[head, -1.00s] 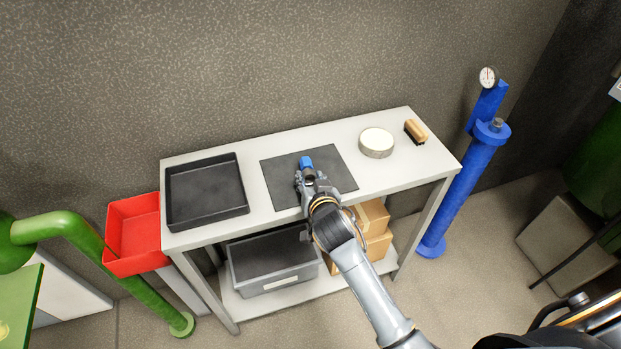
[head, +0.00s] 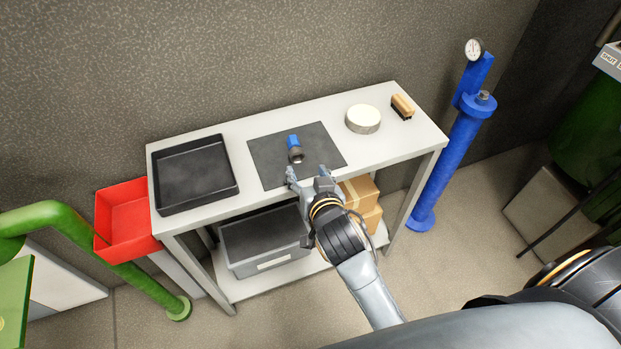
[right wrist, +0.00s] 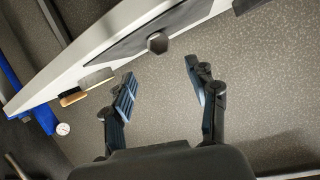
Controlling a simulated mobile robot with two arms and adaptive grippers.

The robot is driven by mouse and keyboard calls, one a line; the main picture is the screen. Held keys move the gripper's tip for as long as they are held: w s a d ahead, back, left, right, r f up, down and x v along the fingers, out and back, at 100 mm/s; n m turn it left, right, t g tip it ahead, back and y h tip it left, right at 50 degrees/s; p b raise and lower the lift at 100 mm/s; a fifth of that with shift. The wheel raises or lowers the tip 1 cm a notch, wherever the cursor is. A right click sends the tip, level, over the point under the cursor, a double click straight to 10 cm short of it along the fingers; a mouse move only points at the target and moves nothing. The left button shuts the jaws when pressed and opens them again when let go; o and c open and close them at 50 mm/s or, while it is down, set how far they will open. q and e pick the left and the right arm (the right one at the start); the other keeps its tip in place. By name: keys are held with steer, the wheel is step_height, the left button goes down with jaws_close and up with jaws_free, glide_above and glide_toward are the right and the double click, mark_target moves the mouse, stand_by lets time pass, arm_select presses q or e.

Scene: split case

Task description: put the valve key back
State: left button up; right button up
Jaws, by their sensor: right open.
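The valve key (head: 293,142), blue with a dark, wider end, rests on the dark mat (head: 268,164) on the table. Its dark end faces the table's front edge. In the right wrist view a dark hexagonal end, apparently the key's (right wrist: 157,42), shows beyond the fingers. My right gripper (head: 308,172) is open and empty at the mat's front edge, in front of the key and apart from it. Its two spread fingers also show in the right wrist view (right wrist: 160,72). My left gripper is not in view.
A black tray (head: 232,190) sits left on the table (head: 223,133). A round white tin (head: 363,119) and a brush (head: 402,106) sit right. A red bin (head: 122,215) is beside the left end, a blue post (head: 440,165) beside the right. A grey crate (head: 262,262) and boxes are below.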

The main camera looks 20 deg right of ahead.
steer(key=v, duration=0.2)
steer(key=shift+s+r, duration=0.15)
steer(key=shift+s, duration=0.1)
steer(key=s+a+f+n+g+y, duration=0.1)
steer(key=s+f+n+g, duration=0.3)
steer(key=f, duration=1.2)
steer(key=s+a+f+g+y, duration=0.15)
steer(key=s+f, duration=0.35)
steer(key=f, duration=1.1)
steer(key=s+d+f+n+g, duration=0.1)
steer(key=s+d+f+g, duration=0.3)
steer(key=s+f, duration=1)
steer(key=shift+s+d+f+h, duration=0.25)
steer(key=shift+s+d+h, duration=0.3)
steer(key=shift+s, duration=0.4)
steer(key=s+d+f+g, duration=0.1)
steer(key=s+f, duration=0.1)
steer(key=s, duration=0.3)
steer(key=s+d+f+g, duration=0.1)
steer(key=s+d+f, duration=0.1)
steer(key=s, duration=0.3)
steer(key=s+d+f+g, duration=0.1)
steer(key=s+d, duration=0.1)
steer(key=s, duration=0.3)
steer(key=shift+d+f, duration=0.15)
steer(key=shift+f, duration=0.25)
